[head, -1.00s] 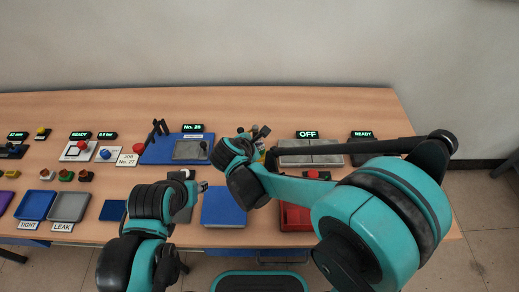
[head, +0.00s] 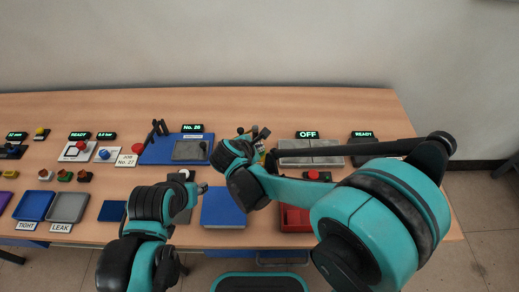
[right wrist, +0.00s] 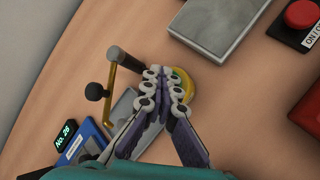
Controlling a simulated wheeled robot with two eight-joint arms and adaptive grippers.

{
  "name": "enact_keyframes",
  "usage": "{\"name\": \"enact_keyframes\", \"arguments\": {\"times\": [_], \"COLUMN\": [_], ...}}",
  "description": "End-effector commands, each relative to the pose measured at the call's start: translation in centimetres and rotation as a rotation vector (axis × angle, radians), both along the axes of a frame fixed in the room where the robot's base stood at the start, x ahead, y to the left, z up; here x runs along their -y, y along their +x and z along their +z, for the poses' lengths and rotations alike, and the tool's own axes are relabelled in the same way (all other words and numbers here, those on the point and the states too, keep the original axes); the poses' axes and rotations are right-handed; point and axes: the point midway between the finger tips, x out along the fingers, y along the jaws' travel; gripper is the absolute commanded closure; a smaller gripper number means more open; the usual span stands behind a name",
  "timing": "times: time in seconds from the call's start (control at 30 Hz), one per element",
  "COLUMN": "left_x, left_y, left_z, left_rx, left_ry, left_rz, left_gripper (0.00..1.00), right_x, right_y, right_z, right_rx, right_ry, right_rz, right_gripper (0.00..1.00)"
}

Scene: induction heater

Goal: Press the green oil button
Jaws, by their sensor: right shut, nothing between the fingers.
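My right gripper (right wrist: 164,84) is shut and empty in the right wrist view. Its fingertips are over a round yellow base (right wrist: 186,84), with a small hint of green at the tips. The fingers cover most of it, so I cannot tell whether they touch a button there. In the head view my right wrist hides this spot.
A yellow lever with black knobs (right wrist: 95,91) stands close beside the right fingers. A grey plate (right wrist: 217,25) and a red button (right wrist: 300,14) lie beyond. A blue board (head: 152,150), a blue block (head: 222,208) and a red tray (head: 294,219) are on the table (head: 330,103).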

Motion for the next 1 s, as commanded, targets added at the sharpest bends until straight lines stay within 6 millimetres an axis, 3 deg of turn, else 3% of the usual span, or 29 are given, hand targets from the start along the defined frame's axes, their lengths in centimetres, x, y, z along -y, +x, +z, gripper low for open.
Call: {"name": "enact_keyframes", "arguments": {"times": [0.4,0.77,1.0], "left_x": [0.0,0.0,0.0], "left_y": [0.0,0.0,0.0], "left_z": [0.0,1.4,1.3], "left_rx": [0.000,0.000,0.000], "left_ry": [0.000,0.000,0.000], "left_rz": [0.000,0.000,0.000], "left_gripper": [0.62,0.62,0.62], "right_x": [0.0,0.0,0.0], "right_y": [0.0,0.0,0.0], "right_z": [-0.1,1.7,1.7], "right_rx": [0.000,0.000,0.000], "right_ry": [0.001,0.001,0.000], "right_rz": [0.001,0.001,0.000], "right_gripper": [1.00,1.00,1.00]}}
